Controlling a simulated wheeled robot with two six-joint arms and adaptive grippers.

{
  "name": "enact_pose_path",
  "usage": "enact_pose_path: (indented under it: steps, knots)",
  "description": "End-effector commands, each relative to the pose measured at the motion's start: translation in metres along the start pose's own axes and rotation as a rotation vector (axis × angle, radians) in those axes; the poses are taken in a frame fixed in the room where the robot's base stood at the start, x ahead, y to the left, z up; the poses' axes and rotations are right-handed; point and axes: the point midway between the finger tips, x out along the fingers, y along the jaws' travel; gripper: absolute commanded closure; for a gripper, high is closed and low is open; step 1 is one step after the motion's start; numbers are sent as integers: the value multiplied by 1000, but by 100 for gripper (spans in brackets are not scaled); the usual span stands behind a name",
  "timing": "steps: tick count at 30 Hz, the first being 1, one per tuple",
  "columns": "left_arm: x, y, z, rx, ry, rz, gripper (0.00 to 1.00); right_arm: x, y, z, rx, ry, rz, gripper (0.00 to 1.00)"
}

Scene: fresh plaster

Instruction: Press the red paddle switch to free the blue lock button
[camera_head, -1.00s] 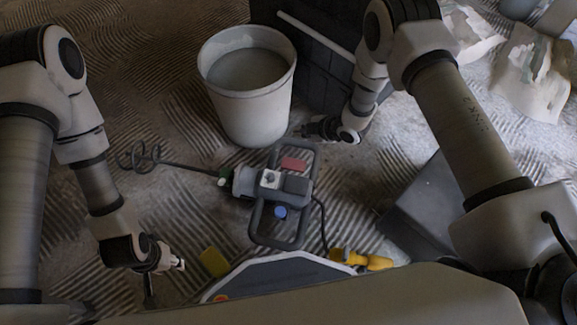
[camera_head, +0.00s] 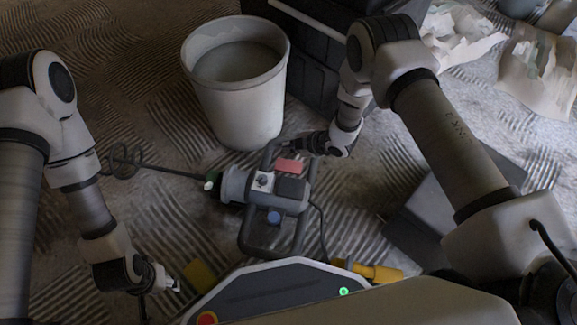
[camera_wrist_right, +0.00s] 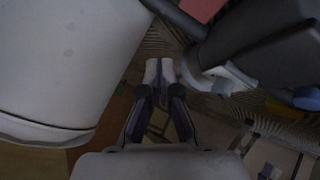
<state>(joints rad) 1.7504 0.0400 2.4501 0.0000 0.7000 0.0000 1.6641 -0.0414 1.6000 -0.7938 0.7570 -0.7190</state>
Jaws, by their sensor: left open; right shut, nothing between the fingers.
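The grey mixer (camera_head: 234,185) lies on the floor in the middle of the head view, its spiral whisk pointing left. The red paddle switch (camera_head: 290,166) is near its far handle bar, and the blue lock button (camera_head: 274,217) is on the near side. My right gripper (camera_head: 287,146) is just beyond the red paddle, by the far handle; contact cannot be told. In the right wrist view its shut, empty fingertips (camera_wrist_right: 159,70) lie between bucket and mixer, with the red paddle (camera_wrist_right: 203,8) partly cut off and the blue button (camera_wrist_right: 306,97) at right. My left gripper (camera_head: 174,284) is open and empty, low at left.
A white bucket (camera_head: 241,105) with grey contents stands just behind the mixer, close to my right gripper. A dark case (camera_head: 320,65) is behind it. A grey box (camera_head: 420,235) is at right, and a yellow plug (camera_head: 375,272) is near the front. Ridged floor is free at left.

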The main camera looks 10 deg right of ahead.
Motion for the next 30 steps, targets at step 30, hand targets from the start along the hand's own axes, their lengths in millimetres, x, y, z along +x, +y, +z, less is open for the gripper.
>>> enact_pose_path:
  steps: [30]
  knots:
    - [64,-2,-3,-10,7,-1,56,55,-40,40,0,0,0,100]
